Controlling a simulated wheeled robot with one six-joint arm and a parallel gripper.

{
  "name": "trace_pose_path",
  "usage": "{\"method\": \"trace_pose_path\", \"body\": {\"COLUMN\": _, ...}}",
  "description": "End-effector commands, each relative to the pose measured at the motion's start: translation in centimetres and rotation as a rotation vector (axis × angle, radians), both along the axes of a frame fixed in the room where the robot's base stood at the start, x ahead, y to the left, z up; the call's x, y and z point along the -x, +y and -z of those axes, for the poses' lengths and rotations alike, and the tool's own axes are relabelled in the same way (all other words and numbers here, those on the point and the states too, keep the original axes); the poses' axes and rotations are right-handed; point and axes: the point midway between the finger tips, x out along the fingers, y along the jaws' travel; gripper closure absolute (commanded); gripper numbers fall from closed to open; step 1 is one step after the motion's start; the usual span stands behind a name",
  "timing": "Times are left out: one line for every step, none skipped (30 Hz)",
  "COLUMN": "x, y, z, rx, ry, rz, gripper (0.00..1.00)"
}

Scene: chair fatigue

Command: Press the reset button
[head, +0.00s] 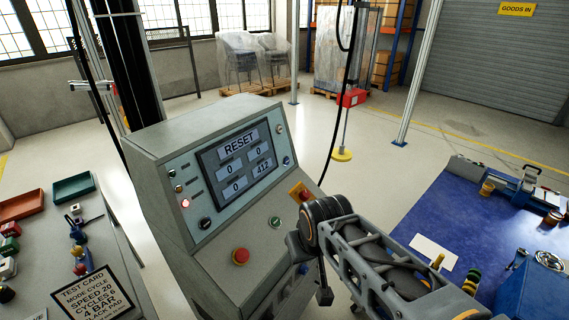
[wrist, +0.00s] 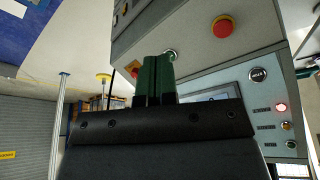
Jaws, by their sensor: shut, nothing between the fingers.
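The grey control console (head: 185,150) stands at the centre of the head view. Its screen (head: 238,160) reads RESET, with zeros and 412. A round green button (head: 275,222) is on the sloped deck, right of a red mushroom button (head: 240,256). A blue button (head: 286,160) is beside the screen. I cannot read which button is the reset. In the wrist view my gripper (wrist: 157,56) is shut and empty, its dark green fingers pointing at the console deck. The green button (wrist: 171,54) shows just beside the fingertips; I cannot tell whether they touch.
A red lamp (head: 185,203) glows on the panel above a black knob (head: 205,223). A yellow-and-red switch (head: 300,192) is close to my arm. A blue-topped bench (head: 420,215) stands right, a cluttered table with a sign (head: 92,298) left. Open floor lies behind.

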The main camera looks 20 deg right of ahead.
Motion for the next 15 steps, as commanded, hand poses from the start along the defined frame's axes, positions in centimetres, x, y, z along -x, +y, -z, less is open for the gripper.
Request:
{"method": "trace_pose_path", "body": {"x": -0.8, "y": -0.3, "z": 0.4, "rx": 0.01, "ry": -0.021, "rz": -0.006, "gripper": 1.0}}
{"method": "trace_pose_path", "body": {"x": -1.5, "y": -0.6, "z": 0.5, "rx": 0.02, "ry": -0.038, "rz": -0.014, "gripper": 1.0}}
{"method": "trace_pose_path", "body": {"x": -2.7, "y": -1.3, "z": 0.8, "rx": 0.041, "ry": -0.073, "rz": -0.03, "gripper": 1.0}}
{"method": "trace_pose_path", "body": {"x": -3.8, "y": -1.8, "z": 0.9, "rx": 0.06, "ry": -0.105, "rz": -0.043, "gripper": 1.0}}
{"method": "trace_pose_path", "body": {"x": -5.1, "y": -2.3, "z": 1.1, "rx": 0.083, "ry": -0.14, "rz": -0.06, "gripper": 1.0}}
{"method": "trace_pose_path", "body": {"x": -7.0, "y": -3.0, "z": 1.3, "rx": 0.12, "ry": -0.195, "rz": -0.085, "gripper": 1.0}}
{"method": "trace_pose_path", "body": {"x": -8.6, "y": -3.7, "z": 1.5, "rx": 0.154, "ry": -0.241, "rz": -0.109, "gripper": 1.0}}
{"method": "trace_pose_path", "body": {"x": -10.3, "y": -4.3, "z": 1.6, "rx": 0.19, "ry": -0.288, "rz": -0.133, "gripper": 1.0}}
{"method": "trace_pose_path", "body": {"x": -12.6, "y": -5.4, "z": 1.7, "rx": 0.246, "ry": -0.354, "rz": -0.17, "gripper": 1.0}}
{"method": "trace_pose_path", "body": {"x": -14.4, "y": -6.2, "z": 1.8, "rx": 0.289, "ry": -0.404, "rz": -0.197, "gripper": 1.0}}
{"method": "trace_pose_path", "body": {"x": -16.2, "y": -7.0, "z": 1.9, "rx": 0.337, "ry": -0.455, "rz": -0.226, "gripper": 1.0}}
{"method": "trace_pose_path", "body": {"x": -18.4, "y": -8.1, "z": 1.9, "rx": 0.403, "ry": -0.522, "rz": -0.264, "gripper": 1.0}}
{"method": "trace_pose_path", "body": {"x": -20.1, "y": -9.0, "z": 2.0, "rx": 0.457, "ry": -0.572, "rz": -0.295, "gripper": 1.0}}
{"method": "trace_pose_path", "body": {"x": -21.7, "y": -9.9, "z": 2.1, "rx": 0.512, "ry": -0.622, "rz": -0.323, "gripper": 1.0}}
{"method": "trace_pose_path", "body": {"x": -23.8, "y": -11.2, "z": 2.2, "rx": 0.595, "ry": -0.683, "rz": -0.354, "gripper": 1.0}}
